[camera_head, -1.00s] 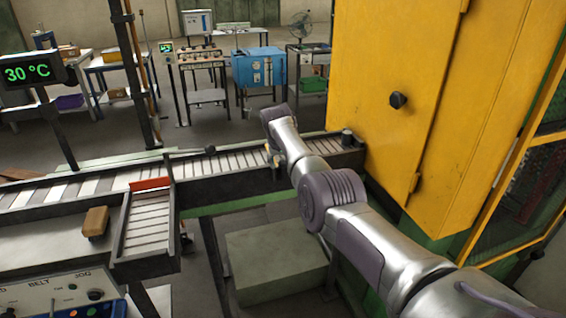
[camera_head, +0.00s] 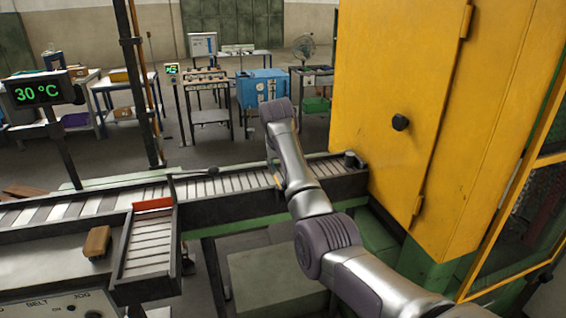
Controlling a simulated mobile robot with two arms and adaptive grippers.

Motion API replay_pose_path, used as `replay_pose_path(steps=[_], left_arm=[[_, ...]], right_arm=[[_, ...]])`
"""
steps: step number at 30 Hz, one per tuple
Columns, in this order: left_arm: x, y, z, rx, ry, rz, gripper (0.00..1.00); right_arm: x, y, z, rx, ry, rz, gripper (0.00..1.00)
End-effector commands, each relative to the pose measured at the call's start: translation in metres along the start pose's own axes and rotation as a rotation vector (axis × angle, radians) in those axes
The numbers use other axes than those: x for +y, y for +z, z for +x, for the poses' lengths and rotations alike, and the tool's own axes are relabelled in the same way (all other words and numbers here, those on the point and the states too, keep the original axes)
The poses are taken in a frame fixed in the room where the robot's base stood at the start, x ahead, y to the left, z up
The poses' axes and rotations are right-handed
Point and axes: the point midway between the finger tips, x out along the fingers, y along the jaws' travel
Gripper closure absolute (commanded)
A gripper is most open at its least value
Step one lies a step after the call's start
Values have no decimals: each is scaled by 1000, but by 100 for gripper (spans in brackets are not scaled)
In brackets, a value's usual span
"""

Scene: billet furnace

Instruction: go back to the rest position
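My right arm (camera_head: 310,205) reaches in from the lower right, over the roller conveyor (camera_head: 225,187) and in front of the yellow furnace cabinet (camera_head: 395,85). Its wrist end (camera_head: 278,110) is raised above the conveyor. My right gripper (camera_head: 273,168) is mostly hidden behind the arm; only a small dark and tan part shows, so its fingers cannot be made out. No held thing is visible. My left gripper is not in view.
A brown block (camera_head: 97,242) lies on the grey surface beside a short roller chute (camera_head: 148,245) with a red stop. A display (camera_head: 38,91) reads 30 °C. A control panel (camera_head: 60,305) is at lower left. Benches and a blue box (camera_head: 262,88) stand behind.

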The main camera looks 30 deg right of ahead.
Motion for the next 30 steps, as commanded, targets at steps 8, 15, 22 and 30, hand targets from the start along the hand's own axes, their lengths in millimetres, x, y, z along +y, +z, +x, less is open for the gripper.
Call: replay_pose_path(steps=[8,15,22,30], left_arm=[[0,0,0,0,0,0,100],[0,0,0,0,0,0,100],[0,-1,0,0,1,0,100],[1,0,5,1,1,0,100]], right_arm=[[0,0,-20,0,0,0,43],[0,0,-20,0,0,0,43],[0,0,-19,0,0,0,43],[-18,46,66,-22,21,-94,43]])
